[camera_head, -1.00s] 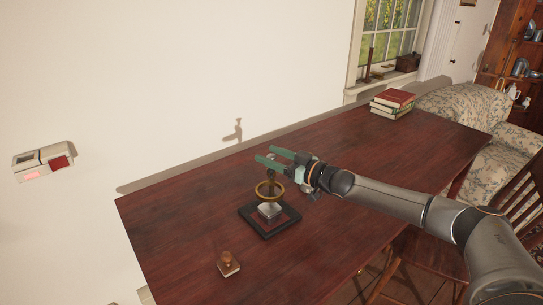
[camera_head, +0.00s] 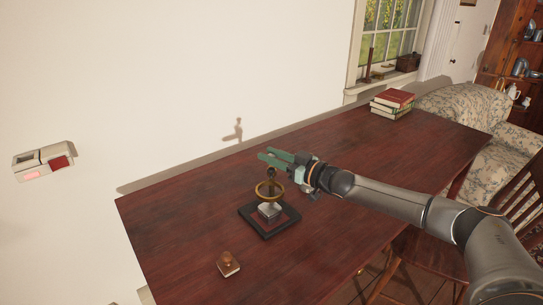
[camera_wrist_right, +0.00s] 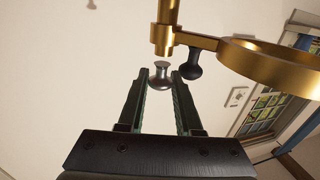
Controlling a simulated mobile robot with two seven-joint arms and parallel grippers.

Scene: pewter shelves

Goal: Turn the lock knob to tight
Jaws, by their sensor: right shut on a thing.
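A brass ring stand (camera_head: 270,190) rises from a dark square base on the table. In the right wrist view, its brass post and ring (camera_wrist_right: 270,60) are close above and to the right of my gripper. My right gripper (camera_head: 265,154) is at the top of the stand, coming from the right. In the right wrist view, its green fingers (camera_wrist_right: 160,80) are shut on a small silver knob (camera_wrist_right: 160,74) below the brass post. A black knob (camera_wrist_right: 191,65) hangs from the brass arm just right of the right fingertip. My left gripper is not in view.
The dark red table (camera_head: 180,220) has free room around the stand. A small wooden stamp-like block (camera_head: 229,264) lies in front. Several books (camera_head: 393,103) are stacked at the far end. The white wall runs behind; a chair (camera_head: 505,205) stands at the right.

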